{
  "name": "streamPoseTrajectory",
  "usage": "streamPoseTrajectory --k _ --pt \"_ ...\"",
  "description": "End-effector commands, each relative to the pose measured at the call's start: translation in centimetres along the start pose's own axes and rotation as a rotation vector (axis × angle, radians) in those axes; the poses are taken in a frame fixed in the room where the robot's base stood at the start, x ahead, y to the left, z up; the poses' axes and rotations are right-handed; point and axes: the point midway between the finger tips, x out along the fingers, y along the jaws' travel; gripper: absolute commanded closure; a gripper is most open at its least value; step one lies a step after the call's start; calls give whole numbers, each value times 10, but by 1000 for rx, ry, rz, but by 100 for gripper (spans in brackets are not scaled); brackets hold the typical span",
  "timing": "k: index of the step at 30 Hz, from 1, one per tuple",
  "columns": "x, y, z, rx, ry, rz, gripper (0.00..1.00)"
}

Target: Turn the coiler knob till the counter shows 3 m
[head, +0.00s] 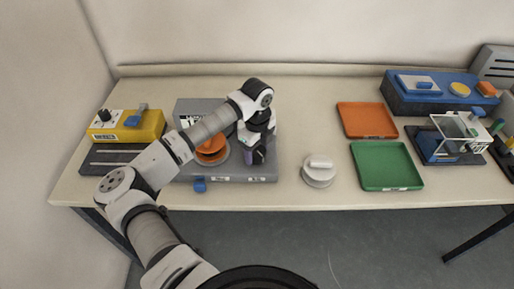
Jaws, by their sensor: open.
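The coiler is a grey machine (222,180) on the left half of the table, with an orange reel (211,150) on it. My arm crosses in front of it and hides part of it. A white label or display with dark marks shows beside my arm, but I cannot read it as a counter value. My gripper (254,158) points down over the coiler's right part, right of the reel. It is open. The knob is not clearly visible; I cannot tell whether the gripper is around it or touching it.
A yellow box (127,126) stands left of the coiler. A round grey-white piece with a handle (319,172) sits to its right, then an orange tray (367,121) and a green tray (386,166). A blue unit (432,104) stands at the back right. The table's front edge is near.

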Motion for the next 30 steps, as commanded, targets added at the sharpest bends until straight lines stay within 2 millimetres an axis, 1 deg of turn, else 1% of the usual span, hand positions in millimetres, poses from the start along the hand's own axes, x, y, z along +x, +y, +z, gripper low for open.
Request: streamPoseTrajectory --k 3,4,9,11,20,26,30 --pt "0 0 0 0 0 0 38" --pt "0 0 0 0 0 0 40" --pt "0 0 0 0 0 0 63" --pt "0 0 0 0 0 0 70" --pt "2 0 0 40 0 0 70" --pt "4 0 1 148 -3 0 70" --pt "6 0 1 262 -4 0 70"
